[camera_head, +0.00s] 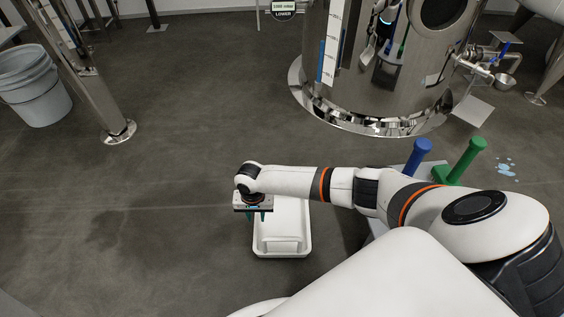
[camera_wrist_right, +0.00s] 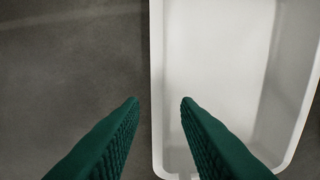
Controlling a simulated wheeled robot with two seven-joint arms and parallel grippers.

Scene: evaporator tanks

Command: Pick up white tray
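The white tray (camera_head: 283,253) sits below my right forearm, and the forearm hides its far part. It also fills the right half of the right wrist view (camera_wrist_right: 222,60), where its inside looks bare. My right gripper (camera_head: 257,215) points down at the tray's left side. In the right wrist view the green fingers (camera_wrist_right: 160,100) are apart and empty. The tray's left rim runs between them, one finger to its left over the floor and one over the inside. I cannot tell whether the fingertips reach down past the rim. My left gripper is not in view.
A large steel tank (camera_head: 375,70) stands behind the tray. A steel leg (camera_head: 95,85) and grey buckets (camera_head: 35,88) are at the far left. The floor left of the tray is clear.

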